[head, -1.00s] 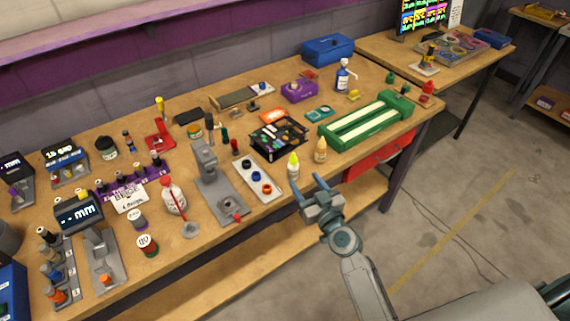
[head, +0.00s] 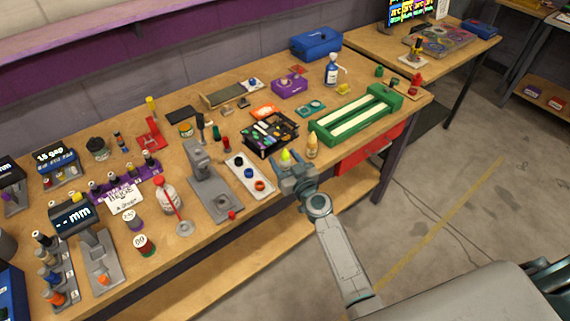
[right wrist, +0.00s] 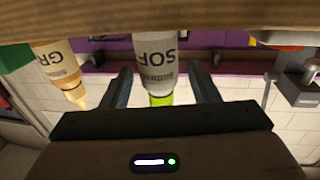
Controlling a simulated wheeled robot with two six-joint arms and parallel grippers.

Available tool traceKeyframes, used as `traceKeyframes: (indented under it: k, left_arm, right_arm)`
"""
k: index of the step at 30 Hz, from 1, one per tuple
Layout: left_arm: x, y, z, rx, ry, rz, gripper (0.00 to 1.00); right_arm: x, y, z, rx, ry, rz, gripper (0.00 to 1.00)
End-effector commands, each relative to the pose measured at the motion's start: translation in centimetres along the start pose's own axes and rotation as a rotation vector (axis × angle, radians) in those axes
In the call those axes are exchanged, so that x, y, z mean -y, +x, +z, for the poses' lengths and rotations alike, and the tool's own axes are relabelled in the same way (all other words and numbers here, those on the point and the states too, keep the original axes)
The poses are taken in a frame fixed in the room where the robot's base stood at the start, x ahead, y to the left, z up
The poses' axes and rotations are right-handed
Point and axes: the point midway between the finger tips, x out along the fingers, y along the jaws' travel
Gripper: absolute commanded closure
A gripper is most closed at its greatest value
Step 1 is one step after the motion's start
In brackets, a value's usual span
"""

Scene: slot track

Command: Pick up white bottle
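A small white bottle with a yellow-green cap (head: 285,156) stands at the front edge of the workbench; my gripper hides most of its body in the head view. In the right wrist view, which is upside down, the white bottle (right wrist: 156,62) shows the letters "SOF" between the fingers. My right gripper (head: 290,178) is open, one finger on each side of the bottle, with visible gaps. The gripper also shows in the right wrist view (right wrist: 163,88). My left gripper is not in view.
A cream bottle with an orange tip (head: 312,147) stands close to the right; it also shows in the right wrist view (right wrist: 62,68). A grey tray with rings (head: 250,172) lies to the left. Behind are a black organizer (head: 268,146) and green slot track (head: 355,116).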

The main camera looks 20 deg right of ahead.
Motion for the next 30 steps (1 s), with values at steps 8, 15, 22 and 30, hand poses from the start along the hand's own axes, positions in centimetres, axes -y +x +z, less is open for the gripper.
traceKeyframes:
  k: [8,15,22,30]
  left_arm:
    - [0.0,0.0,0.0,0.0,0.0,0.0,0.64]
    - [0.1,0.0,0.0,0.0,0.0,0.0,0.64]
    - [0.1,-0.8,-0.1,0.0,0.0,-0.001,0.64]
    - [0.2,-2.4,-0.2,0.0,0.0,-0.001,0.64]
  right_arm:
    - [0.0,0.0,0.0,0.0,0.0,0.0,0.92]
    - [0.0,0.0,0.0,0.0,0.0,0.0,0.92]
    - [0.0,0.0,-1.2,0.0,-0.002,-0.001,0.92]
    - [0.1,-0.2,-4.0,0.0,-0.001,0.0,0.92]
